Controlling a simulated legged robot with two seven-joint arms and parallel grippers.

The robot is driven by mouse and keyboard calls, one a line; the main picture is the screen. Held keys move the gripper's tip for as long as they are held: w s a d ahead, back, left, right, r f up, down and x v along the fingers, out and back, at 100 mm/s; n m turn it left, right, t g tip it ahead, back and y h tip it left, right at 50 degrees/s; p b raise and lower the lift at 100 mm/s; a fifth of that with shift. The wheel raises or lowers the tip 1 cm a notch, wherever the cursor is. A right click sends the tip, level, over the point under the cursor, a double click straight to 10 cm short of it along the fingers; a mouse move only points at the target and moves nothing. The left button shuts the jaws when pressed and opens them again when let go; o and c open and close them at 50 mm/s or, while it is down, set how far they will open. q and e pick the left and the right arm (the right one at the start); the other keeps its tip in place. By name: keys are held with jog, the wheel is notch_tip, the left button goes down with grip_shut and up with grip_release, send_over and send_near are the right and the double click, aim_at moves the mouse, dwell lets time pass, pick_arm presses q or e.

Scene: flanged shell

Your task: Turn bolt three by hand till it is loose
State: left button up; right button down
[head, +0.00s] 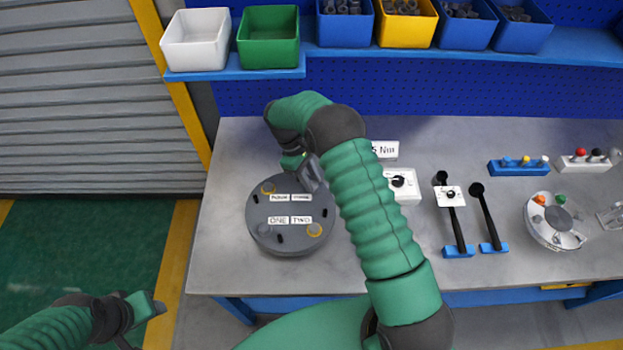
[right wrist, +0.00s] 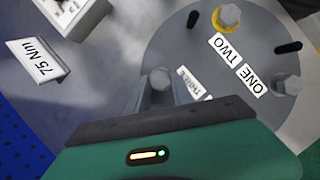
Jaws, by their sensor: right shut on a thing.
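The round grey flanged shell (head: 283,245) lies on the bench, with labelled bolts around its rim; it also fills much of the right wrist view (right wrist: 205,55). My right gripper (head: 312,184) reaches down onto its upper right edge. In the right wrist view its fingers stand on both sides of bolt three (right wrist: 160,78), beside the partly hidden THREE label (right wrist: 188,84), and are shut on it. Bolt two (right wrist: 229,16) sits in a yellow ring, and bolt one (right wrist: 287,83) is beside its label. My left gripper (head: 146,306) is at the lower left, away from the bench; its jaw opening is unclear.
A 75 Nm sign (right wrist: 38,60) and a white box with a black knob (head: 402,185) stand right of the shell. Two black levers (head: 487,215) and a round tray (head: 556,222) are farther right. Bins (head: 268,37) line the shelf behind. The bench's left front is clear.

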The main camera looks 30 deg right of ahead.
jog(key=shift+a+f, duration=0.1)
jog(key=shift+f, duration=0.1)
dwell(0.3)
jog(key=c, duration=1.5)
grip_release()
jog(key=shift+c, duration=0.2)
jog(key=o, duration=0.4)
jog(key=shift+w, duration=0.15)
jog(key=shift+r, duration=0.2)
jog(key=v, duration=0.5)
jog(key=b+v, duration=0.1)
jog(key=v, duration=1)
jog(key=shift+w+a, duration=0.15)
jog(key=shift+w, duration=0.15)
jog(key=shift+a, duration=0.1)
